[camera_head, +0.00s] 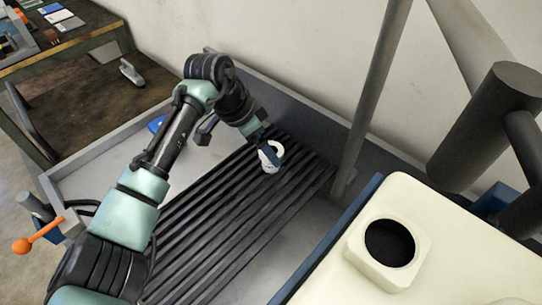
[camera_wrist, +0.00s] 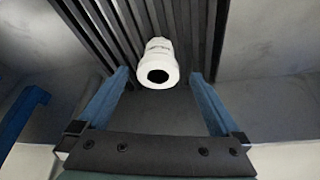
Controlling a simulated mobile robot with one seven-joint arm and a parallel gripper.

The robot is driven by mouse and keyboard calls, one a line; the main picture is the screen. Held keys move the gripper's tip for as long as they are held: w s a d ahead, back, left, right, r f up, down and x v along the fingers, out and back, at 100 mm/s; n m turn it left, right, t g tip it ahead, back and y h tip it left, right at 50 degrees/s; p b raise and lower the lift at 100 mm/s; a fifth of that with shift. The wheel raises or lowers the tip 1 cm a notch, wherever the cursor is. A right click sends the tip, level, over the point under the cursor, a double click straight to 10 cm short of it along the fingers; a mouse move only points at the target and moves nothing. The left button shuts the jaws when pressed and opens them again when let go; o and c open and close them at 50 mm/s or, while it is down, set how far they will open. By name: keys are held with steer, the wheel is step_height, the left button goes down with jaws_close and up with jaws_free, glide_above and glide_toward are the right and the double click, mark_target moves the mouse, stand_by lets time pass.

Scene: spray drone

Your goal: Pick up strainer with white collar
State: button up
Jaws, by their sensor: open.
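The strainer with the white collar (camera_head: 267,164) stands on the dark slatted rack in the head view, partly hidden by my gripper. My gripper (camera_head: 272,150) is at the strainer. In the wrist view my gripper (camera_wrist: 159,76) is open, with one blue finger to each side of the strainer and a gap on both sides. The strainer lies near the fingertips, roughly centred between them. Its lower part is hidden.
The slatted rack (camera_head: 215,225) lies inside a grey tray with raised walls (camera_head: 95,153). A grey upright post (camera_head: 372,100) stands right of the strainer. A cream tank (camera_head: 455,230) with a round open neck is at the lower right. A workbench (camera_head: 75,45) is at upper left.

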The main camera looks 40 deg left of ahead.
mark_target(268, 167)
steer(key=x, duration=0.4)
steer(key=shift+d, duration=0.1)
steer(key=shift+r, duration=0.1)
steer(key=c, duration=1.4)
